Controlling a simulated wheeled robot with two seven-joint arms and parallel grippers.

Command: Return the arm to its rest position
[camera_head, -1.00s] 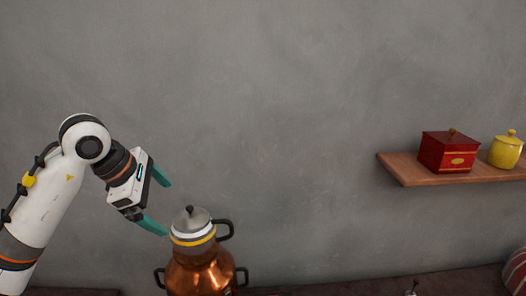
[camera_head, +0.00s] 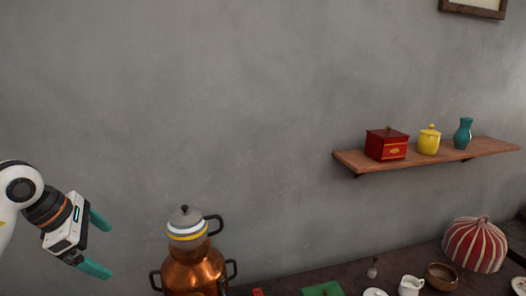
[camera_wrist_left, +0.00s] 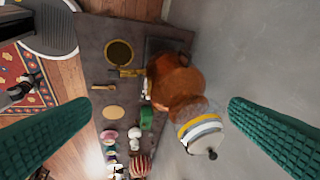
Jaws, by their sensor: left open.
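My left gripper (camera_head: 103,245) is at the lower left of the head view, its two teal fingers apart with nothing between them. It is left of the copper samovar (camera_head: 195,271) and clear of it. A teapot (camera_head: 187,230) with a grey lid, white and yellow bands and a dark handle sits upright on top of the samovar. In the left wrist view the open fingers (camera_wrist_left: 162,128) frame the copper samovar (camera_wrist_left: 172,82) and the banded teapot (camera_wrist_left: 202,133) from a distance. My right gripper is in neither view.
A wooden wall shelf (camera_head: 440,157) holds a red box (camera_head: 386,145), a yellow jar (camera_head: 429,141) and a teal vase (camera_head: 463,134). On the dark table are a striped cozy (camera_head: 474,245), a brown bowl (camera_head: 441,277) and a white jug (camera_head: 411,285). Open air lies in front of the grey wall.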

